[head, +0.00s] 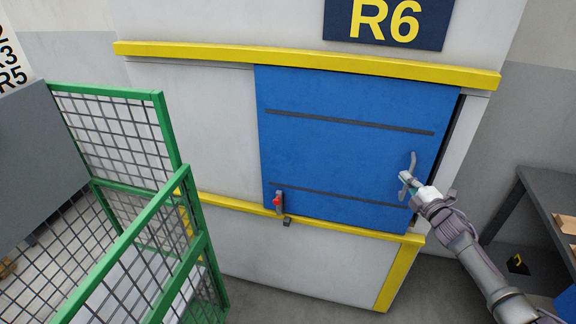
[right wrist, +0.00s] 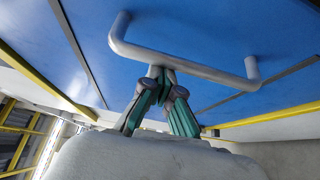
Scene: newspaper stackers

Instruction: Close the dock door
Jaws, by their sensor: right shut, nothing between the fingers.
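The blue dock door (head: 340,145) sits between two yellow rails under the R6 sign. A narrow dark gap (head: 450,135) shows along its right edge. A grey bar handle (head: 412,162) is on its right part; it also shows large in the right wrist view (right wrist: 190,66). A red-tipped latch (head: 278,203) is at the door's lower left. My right gripper (head: 405,182) is shut and empty, its fingertips (right wrist: 160,76) at the handle bar. I cannot tell whether they touch it. My left gripper is not in view.
A green mesh cage (head: 160,105) stands at the front left. A dark table (head: 545,195) is at the right edge with brown items on it. The upper yellow rail (head: 200,52) and lower yellow rail (head: 235,203) run along the white wall. Grey floor is clear below.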

